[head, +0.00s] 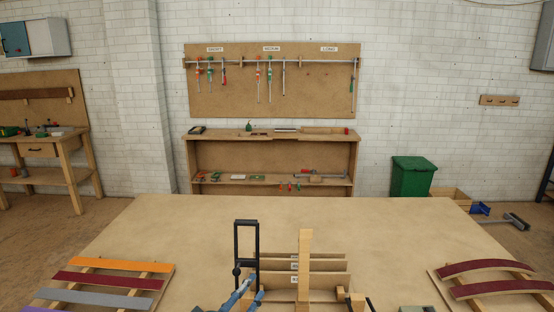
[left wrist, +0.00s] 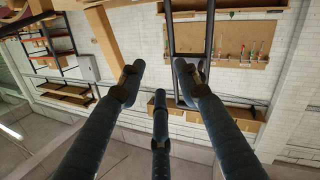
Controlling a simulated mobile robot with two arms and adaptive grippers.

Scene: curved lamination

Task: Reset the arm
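My left gripper (head: 246,290) shows at the bottom centre of the head view, low by the near part of the table (head: 200,225). In the left wrist view its three dark fingers (left wrist: 158,82) are spread apart with nothing between the tips, so it is open and empty. A black rectangular frame (head: 246,222) stands just beyond the gripper in the head view. It also shows past the right finger in the left wrist view (left wrist: 172,35). I cannot tell whether the gripper touches it.
Upright wooden panels (head: 325,265) and a wooden post (head: 305,250) stand right of the left gripper. Racks of coloured strips (head: 110,280) and curved red strips (head: 485,268) lie at the table's sides. The table's far middle is clear. A green bin (head: 412,178) stands beyond.

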